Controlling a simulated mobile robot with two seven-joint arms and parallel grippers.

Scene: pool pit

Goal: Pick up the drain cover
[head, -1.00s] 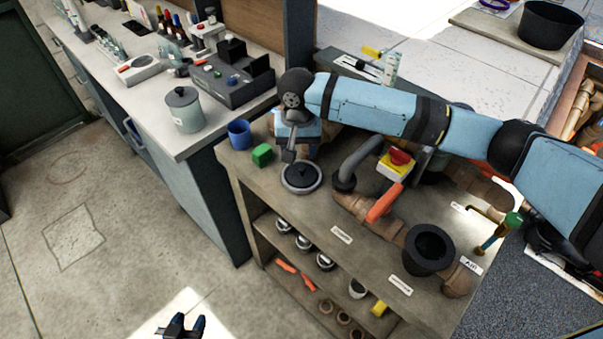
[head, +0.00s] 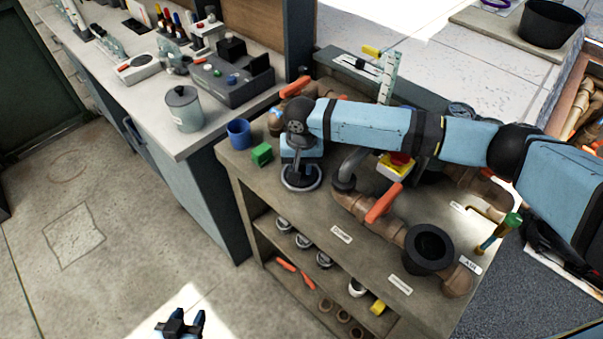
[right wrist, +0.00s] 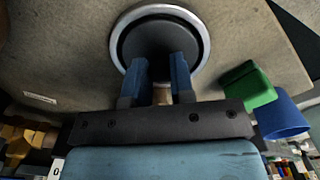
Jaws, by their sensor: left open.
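The drain cover is a round dark disc in a pale metal ring (head: 289,185) on the top of the brown work stand, near its left end. In the right wrist view the dark disc (right wrist: 160,40) lies just beyond my fingertips. In the head view my right gripper (head: 302,175) hides much of the disc. My left gripper (head: 186,320) is open and empty above the floor at the bottom edge.
A green block (head: 261,154) and a blue cup (head: 238,133) stand close left of the disc. Brown pipes with an orange handle (head: 384,203) and a black open cup (head: 430,248) lie to the right. A grey counter edge (head: 185,150) is at the left.

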